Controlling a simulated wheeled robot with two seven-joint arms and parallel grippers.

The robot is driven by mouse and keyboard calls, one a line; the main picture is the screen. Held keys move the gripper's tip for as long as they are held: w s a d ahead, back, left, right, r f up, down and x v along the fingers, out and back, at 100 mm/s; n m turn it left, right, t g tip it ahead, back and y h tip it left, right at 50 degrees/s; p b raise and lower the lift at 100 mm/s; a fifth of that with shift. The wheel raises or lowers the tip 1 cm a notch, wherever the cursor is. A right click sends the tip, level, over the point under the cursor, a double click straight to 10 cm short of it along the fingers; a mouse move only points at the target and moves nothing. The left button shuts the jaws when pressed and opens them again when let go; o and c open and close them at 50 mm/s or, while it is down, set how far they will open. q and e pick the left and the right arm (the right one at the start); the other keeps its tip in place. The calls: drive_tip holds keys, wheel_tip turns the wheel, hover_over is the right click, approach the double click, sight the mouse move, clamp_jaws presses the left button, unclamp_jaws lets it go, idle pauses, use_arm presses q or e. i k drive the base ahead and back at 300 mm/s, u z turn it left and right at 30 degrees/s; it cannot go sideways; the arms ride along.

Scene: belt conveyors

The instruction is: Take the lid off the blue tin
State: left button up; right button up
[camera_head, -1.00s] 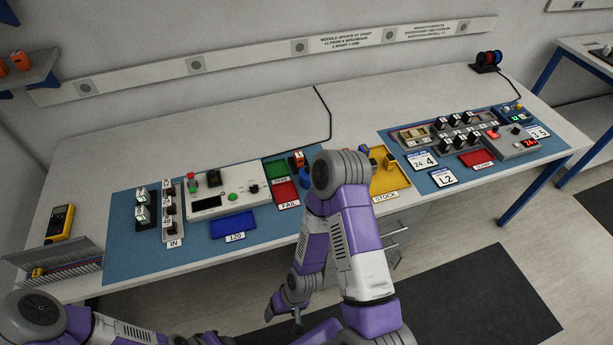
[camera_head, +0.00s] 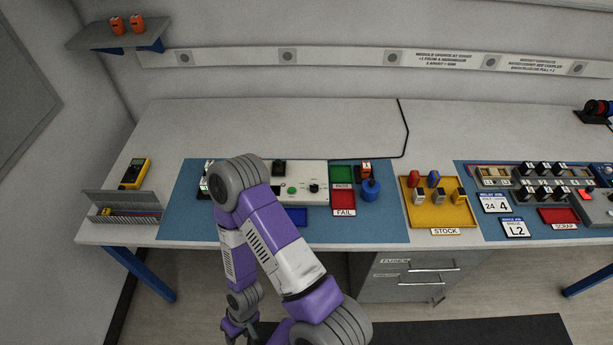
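A small round blue thing with a knob-like top (camera_head: 370,189) stands at the right end of the left blue mat, beside the red FAIL tray. It looks like the blue tin with its lid on, but it is too small to be sure. My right arm rises from the bottom of the view and bends back down. Its gripper (camera_head: 238,328) hangs low in front of the bench, well away from the tin, and its finger opening is unclear. My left gripper is out of view.
The red FAIL tray (camera_head: 343,201), green tray (camera_head: 342,174) and an orange-and-black module (camera_head: 365,170) crowd the tin. The yellow STOCK tray (camera_head: 411,217) with several parts is to its right. A grey control box (camera_head: 312,180) is to the left. The bench's back strip is mostly clear.

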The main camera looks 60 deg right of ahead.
sight(370, 186)
drive_tip(key=u, duration=0.75)
drive_tip(key=k, duration=1.35)
drive_tip(key=z, duration=1.6)
drive_tip(key=i, duration=0.15)
drive_tip(key=z, duration=0.05)
